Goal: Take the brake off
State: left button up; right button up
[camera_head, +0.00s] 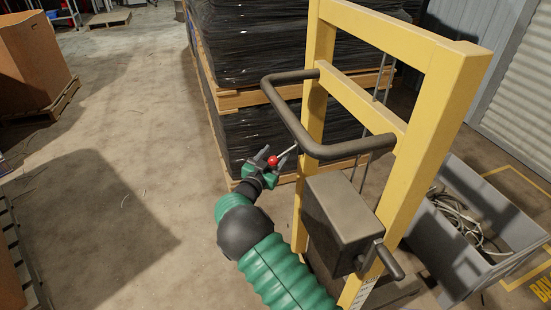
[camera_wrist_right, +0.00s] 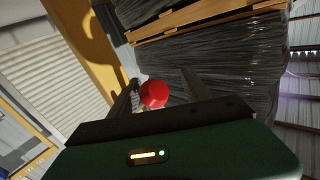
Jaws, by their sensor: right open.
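A lever with a red ball knob (camera_head: 272,160) sticks out from the yellow frame (camera_head: 418,150), its thin rod running up and right toward the post. My right gripper (camera_head: 272,156) is open at the knob. In the right wrist view, the red knob (camera_wrist_right: 154,94) shows between the two dark fingers (camera_wrist_right: 160,92), closer to the left finger. I cannot tell whether either finger touches it. The rod behind the knob is mostly hidden there. My left gripper is not in view.
A dark bent handlebar (camera_head: 300,125) and a grey box with a crank handle (camera_head: 345,210) sit on the yellow frame. Black wrapped stacks on pallets (camera_head: 255,45) stand behind. A grey bin with cables (camera_head: 480,260) is at right. The floor at left is open.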

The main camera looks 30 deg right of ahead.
jog(key=shift+d+f, duration=0.15)
jog(key=shift+d, duration=0.4)
jog(key=shift+c, duration=0.6)
jog(key=shift+d+f, duration=0.2)
jog(key=shift+d, duration=0.15)
jog(key=c, duration=0.5)
jog(key=shift+a+r, duration=0.1)
jog(key=shift+a, duration=0.35)
grip_shut()
jog(key=shift+d, duration=0.1)
